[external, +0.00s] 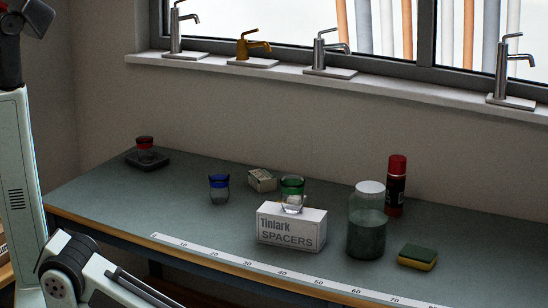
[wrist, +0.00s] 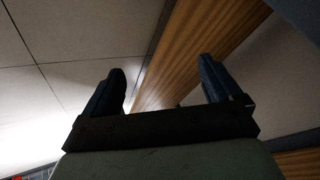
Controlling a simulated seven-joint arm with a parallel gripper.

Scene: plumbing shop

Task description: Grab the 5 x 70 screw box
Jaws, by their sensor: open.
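A small pale box (external: 262,180) with dark print lies on the grey-green bench, behind the white Tinlark SPACERS box (external: 291,229). Its print is too small to read, so I cannot tell whether it is the 5 x 70 screw box. My gripper (wrist: 162,70) shows in the wrist view with its two dark fingers apart and nothing between them. Beyond the fingers are a wood-coloured edge and pale tiles, with no box in sight. In the external view, my arm is at the lower left and the gripper is out of frame.
A green-rimmed glass (external: 292,195) stands on the SPACERS box. A blue glass (external: 219,189), a lidded jar (external: 367,222), a red-capped can (external: 396,187) and a sponge (external: 417,257) stand around. A red-topped item (external: 145,149) sits in a dark tray. A ruler strip (external: 270,269) runs along the front.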

